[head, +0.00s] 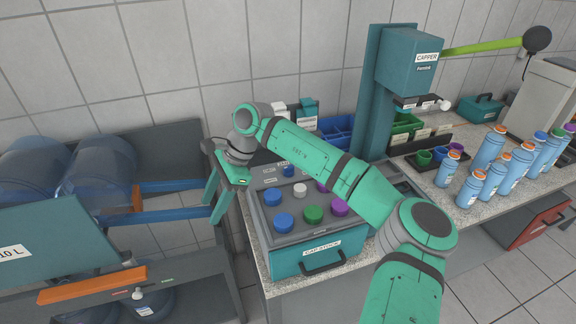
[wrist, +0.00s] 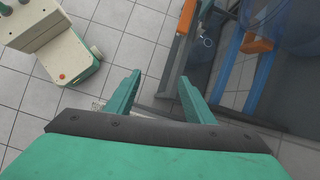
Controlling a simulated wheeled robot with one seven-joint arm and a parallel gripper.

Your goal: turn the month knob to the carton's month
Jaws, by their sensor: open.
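My gripper (head: 214,212) is open and empty in the head view, pointing down left of the cap-stock case. I cannot pick out a month knob or a carton with a readable month in either view. The teal capper (head: 408,65) stands on the bench at the back, and no month dial shows on its visible face. My arm crosses the middle of the head view and hides part of the bench.
The cap-stock case (head: 305,262) holds blue, green, purple and white caps. Several blue bottles (head: 470,190) stand at the right. Large water jugs (head: 100,165) lie on a rack at the left, with blue rails (head: 170,215) near my gripper. A green lever (head: 480,46) extends from the capper.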

